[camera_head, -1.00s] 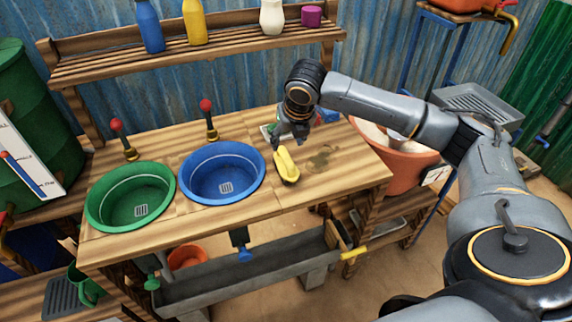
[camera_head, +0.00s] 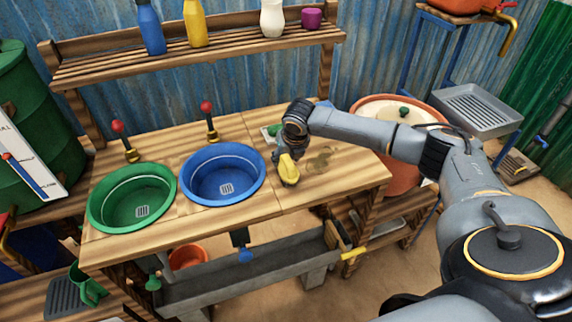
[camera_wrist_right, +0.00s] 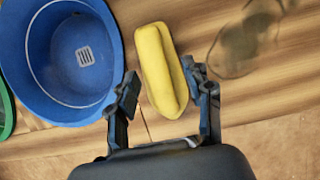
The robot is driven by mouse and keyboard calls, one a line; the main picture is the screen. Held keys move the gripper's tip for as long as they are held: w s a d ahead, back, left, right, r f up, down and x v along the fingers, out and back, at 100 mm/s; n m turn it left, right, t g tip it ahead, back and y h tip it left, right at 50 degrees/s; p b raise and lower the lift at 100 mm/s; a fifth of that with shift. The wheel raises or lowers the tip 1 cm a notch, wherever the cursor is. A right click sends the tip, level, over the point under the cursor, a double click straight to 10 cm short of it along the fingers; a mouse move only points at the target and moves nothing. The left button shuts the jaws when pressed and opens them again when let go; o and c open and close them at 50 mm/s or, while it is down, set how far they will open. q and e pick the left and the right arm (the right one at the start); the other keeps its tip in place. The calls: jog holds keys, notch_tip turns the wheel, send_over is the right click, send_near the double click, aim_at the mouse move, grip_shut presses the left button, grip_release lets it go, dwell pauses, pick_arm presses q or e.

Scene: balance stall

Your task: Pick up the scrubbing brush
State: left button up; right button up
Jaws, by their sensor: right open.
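The scrubbing brush (camera_head: 289,172) is a yellow, oblong, rounded block lying on the wooden counter to the right of the blue basin. No bristles show. It also appears in the right wrist view (camera_wrist_right: 160,70), lengthwise between the fingers. My right gripper (camera_head: 284,155) is just above the brush and points down at it. In the wrist view the right gripper (camera_wrist_right: 160,82) is open, with one finger on each side of the brush's near part. I cannot tell whether the fingers touch it. My left gripper is not in view.
The blue basin (camera_head: 188,190) and green basin (camera_head: 97,222) are sunk into the counter (camera_head: 330,190). A dark wet patch (camera_head: 319,160) lies right of the brush. Red-knobbed taps (camera_head: 208,120) stand behind the basins. A terracotta tub (camera_head: 398,180) stands at the right.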

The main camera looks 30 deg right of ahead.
jog(key=shift+w+f, duration=0.2)
jog(key=shift+f, duration=0.35)
jog(key=shift+s, duration=0.1)
grip_shut()
jog(key=shift+r, duration=0.15)
jog(key=shift+r, duration=0.25)
notch_tip(320, 180, up, 2)
jog(key=shift+r+b, duration=0.15)
jog(key=shift+b, duration=0.3)
jog(key=s+r, duration=0.2)
jog(key=r, duration=0.1)
jog(key=s+a+r, duration=0.1)
jog(key=r, duration=0.1)
jog(key=shift+s, duration=0.4)
jog(key=s+a+r+b, duration=0.1)
jog(key=s+a+r, duration=0.1)
jog(key=s+r, duration=0.3)
jog(key=s, duration=0.4)
jog(key=shift+s+a, duration=0.2)
jog(key=shift+s, duration=0.1)
